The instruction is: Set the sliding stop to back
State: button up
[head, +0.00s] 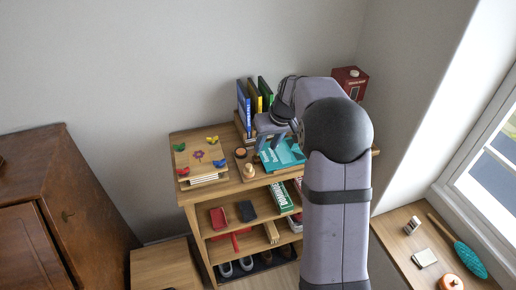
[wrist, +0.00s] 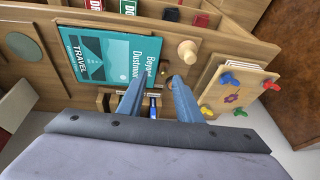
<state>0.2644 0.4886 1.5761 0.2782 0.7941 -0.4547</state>
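A pale wooden knob (head: 249,170), which looks like the sliding stop, stands upright near the front edge of the shelf top. In the wrist view the knob (wrist: 187,52) is just beyond my fingertips and not touched. A small round dark-topped piece (head: 240,152) sits behind it, toward the wall; it is partly hidden in the wrist view. My gripper (head: 269,138) is above the shelf top, behind and right of the knob. In the wrist view my gripper (wrist: 160,82) is open, with nothing held between its two blue-grey fingers.
Upright blue, yellow and green cases (head: 254,98) stand behind my gripper. A board with coloured knobs (head: 201,157) lies on the left. A red box (head: 350,80) is at the back right. Lower shelves hold cases and shoes.

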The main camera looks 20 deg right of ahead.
aim_at(256, 154)
jog(key=shift+w+a+r+n, duration=0.2)
jog(key=shift+r+n, duration=0.2)
jog(key=shift+n, duration=0.7)
jog(key=shift+w+a+r+n, duration=0.2)
jog(key=shift+r+n, duration=0.15)
jog(key=shift+n, duration=0.75)
jog(key=shift+p+x, duration=1.4)
jog(key=shift+x, duration=2.3)
